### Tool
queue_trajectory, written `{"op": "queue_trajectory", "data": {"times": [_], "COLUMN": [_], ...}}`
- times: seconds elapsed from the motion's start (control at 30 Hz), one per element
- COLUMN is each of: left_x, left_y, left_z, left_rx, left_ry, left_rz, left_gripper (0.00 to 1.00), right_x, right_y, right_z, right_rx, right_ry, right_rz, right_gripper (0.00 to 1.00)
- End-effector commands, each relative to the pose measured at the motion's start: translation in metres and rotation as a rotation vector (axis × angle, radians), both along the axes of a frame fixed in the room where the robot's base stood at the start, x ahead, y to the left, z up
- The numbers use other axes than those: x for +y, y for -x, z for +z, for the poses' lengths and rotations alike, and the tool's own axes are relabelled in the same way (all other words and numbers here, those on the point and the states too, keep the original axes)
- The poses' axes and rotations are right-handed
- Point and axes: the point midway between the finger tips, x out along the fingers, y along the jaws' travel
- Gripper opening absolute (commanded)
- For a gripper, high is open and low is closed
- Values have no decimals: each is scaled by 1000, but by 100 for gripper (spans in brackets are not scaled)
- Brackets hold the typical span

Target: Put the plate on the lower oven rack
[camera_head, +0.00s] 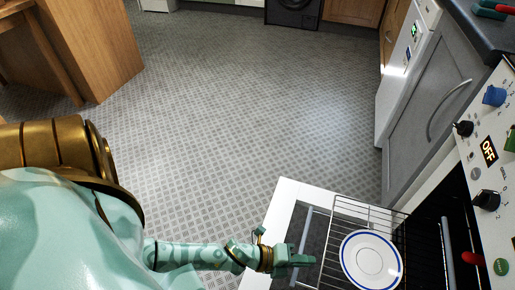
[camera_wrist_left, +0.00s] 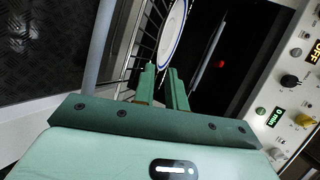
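The white plate with blue rings (camera_head: 371,260) lies on a wire oven rack (camera_head: 350,206) that is pulled out over the open oven door (camera_head: 285,199). The dark oven opening (camera_head: 428,235) is right of the plate. My right gripper is out of view.
The oven's control panel (camera_head: 490,165) with knobs is at the right. A metal bar (camera_head: 446,255) and a red piece (camera_head: 472,258) show near the oven opening. Grey cabinets (camera_head: 425,110) stand behind. A wooden piece (camera_head: 90,45) stands at far left. The tiled floor between is clear.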

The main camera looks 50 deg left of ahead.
Motion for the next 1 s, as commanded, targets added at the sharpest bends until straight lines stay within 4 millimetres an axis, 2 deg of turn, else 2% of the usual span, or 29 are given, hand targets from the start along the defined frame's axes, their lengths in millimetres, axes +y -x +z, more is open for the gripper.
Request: {"op": "queue_trajectory", "data": {"times": [0.17, 0.27, 0.37, 0.4, 0.47, 0.5, 0.6, 0.7, 0.8, 1.0], "left_x": [8, 31, 66, 80, 95, 103, 115, 120, 121, 122], "left_y": [10, 42, 107, 139, 189, 219, 282, 320, 334, 334], "left_z": [-10, -34, -65, -76, -86, -90, -91, -87, -85, -85], "left_rx": [65, 240, 503, 611, 759, 843, 1006, 1098, 1132, 1133], "left_ry": [16, 56, 100, 110, 112, 109, 89, 67, 58, 56], "left_rz": [82, 305, 635, 769, 954, 1060, 1266, 1384, 1427, 1429], "left_gripper": [13, 13, 13, 13, 13, 13, 13, 13, 13, 13], "right_x": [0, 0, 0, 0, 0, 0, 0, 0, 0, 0], "right_y": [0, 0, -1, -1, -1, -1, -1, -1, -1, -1], "right_z": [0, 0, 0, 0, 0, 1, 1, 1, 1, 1], "right_rx": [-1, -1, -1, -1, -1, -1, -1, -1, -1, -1], "right_ry": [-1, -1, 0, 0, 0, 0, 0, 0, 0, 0], "right_rz": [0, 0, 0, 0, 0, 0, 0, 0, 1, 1], "right_gripper": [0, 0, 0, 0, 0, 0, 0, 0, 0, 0]}}
